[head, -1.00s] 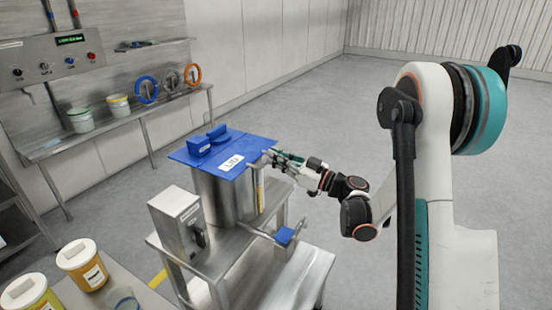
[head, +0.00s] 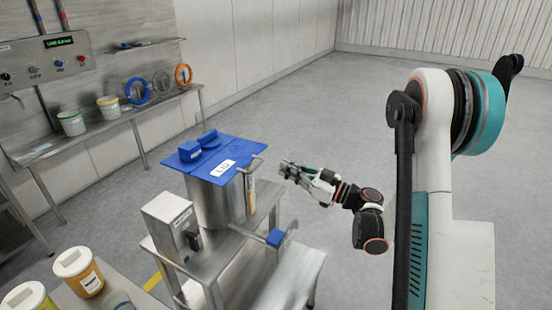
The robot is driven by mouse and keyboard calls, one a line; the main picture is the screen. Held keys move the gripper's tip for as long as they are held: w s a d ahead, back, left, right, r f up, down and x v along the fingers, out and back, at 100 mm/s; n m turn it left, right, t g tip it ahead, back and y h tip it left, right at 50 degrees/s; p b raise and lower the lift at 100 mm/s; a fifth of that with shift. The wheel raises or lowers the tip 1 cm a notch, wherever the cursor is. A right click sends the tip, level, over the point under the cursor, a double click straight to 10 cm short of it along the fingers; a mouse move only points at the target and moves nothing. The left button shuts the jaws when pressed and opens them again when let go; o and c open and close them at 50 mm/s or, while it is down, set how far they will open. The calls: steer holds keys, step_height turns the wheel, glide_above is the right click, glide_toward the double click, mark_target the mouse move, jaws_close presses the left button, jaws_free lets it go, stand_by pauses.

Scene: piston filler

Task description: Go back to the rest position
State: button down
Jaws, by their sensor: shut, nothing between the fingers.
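My gripper (head: 284,170) is shut and empty, held in the air to the right of the filler's hopper. A gap shows between its fingertips and the blue lid. The blue lid (head: 243,151), with a white label reading "LID", lies on top of the steel hopper (head: 208,203) and has blue blocks on it. A bent metal handle shows at its right edge. My arm runs from the gripper back to the right side of the view.
The filler's steel stand (head: 285,275) carries a control box (head: 172,232) and a blue-ended lever (head: 275,237). Tubs, including an orange one (head: 92,283), stand at lower left. Open floor lies behind and right.

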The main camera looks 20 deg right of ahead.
steer(key=s+a+r+m+g+h, duration=0.35)
steer(key=s+a+g+h, duration=0.2)
steer(key=s+a, duration=0.7)
steer(key=s+d+m+h, duration=0.2)
steer(key=s+d+h, duration=0.2)
steer(key=s, duration=0.4)
steer(key=s+d+m+g+h, duration=0.1)
steer(key=s+d+m+h, duration=0.2)
steer(key=s, duration=0.6)
steer(key=shift+d+h, duration=0.35)
steer(key=shift+h, duration=0.4)
